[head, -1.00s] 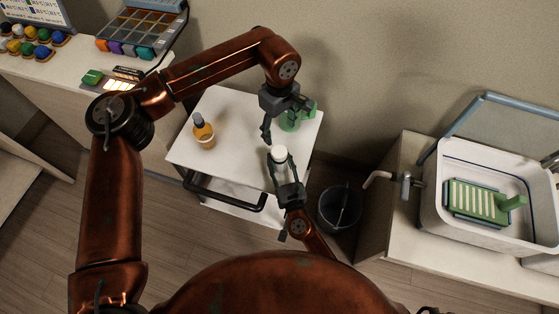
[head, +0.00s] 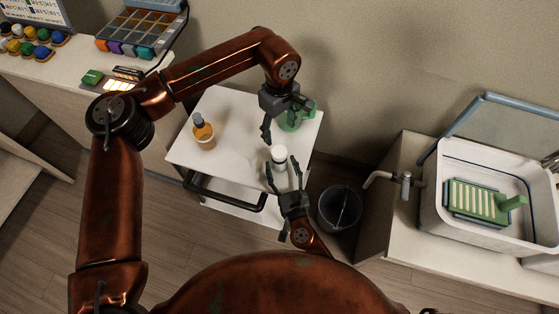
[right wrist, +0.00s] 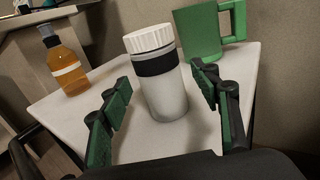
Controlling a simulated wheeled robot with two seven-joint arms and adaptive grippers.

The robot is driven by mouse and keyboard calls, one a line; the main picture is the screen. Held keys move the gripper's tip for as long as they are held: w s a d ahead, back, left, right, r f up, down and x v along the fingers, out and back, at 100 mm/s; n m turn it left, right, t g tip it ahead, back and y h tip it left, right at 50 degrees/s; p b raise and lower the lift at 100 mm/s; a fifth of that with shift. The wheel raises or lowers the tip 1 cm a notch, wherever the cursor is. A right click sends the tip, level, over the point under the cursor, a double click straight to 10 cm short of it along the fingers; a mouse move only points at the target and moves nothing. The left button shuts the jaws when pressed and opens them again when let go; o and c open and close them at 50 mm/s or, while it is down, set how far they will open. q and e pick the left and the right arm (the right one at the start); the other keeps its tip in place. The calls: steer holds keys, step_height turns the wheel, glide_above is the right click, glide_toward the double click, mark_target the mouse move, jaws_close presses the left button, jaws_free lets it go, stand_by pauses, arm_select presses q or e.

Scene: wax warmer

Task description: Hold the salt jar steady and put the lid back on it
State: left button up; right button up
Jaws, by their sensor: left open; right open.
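The salt jar (head: 279,159) stands upright on the white cart top, pale with a black band in the right wrist view (right wrist: 165,95). Its white ribbed lid (right wrist: 149,38) sits on top of it, looking level; it also shows in the head view (head: 279,150). My right gripper (head: 283,168) is open, its fingers spread on the near side of the jar. In the right wrist view its fingers (right wrist: 160,85) flank the jar with gaps on both sides. My left gripper (head: 282,120) is open and empty above the cart, just behind the jar and over the green mug.
The green mug (right wrist: 203,35) stands behind the jar on the cart (head: 235,112). An amber bottle (head: 204,135) stands at the cart's left. A dark bin (head: 340,207) is on the floor right of the cart. A sink basin (head: 440,220) is farther right.

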steer(key=v, duration=0.9)
steer(key=shift+s, duration=0.15)
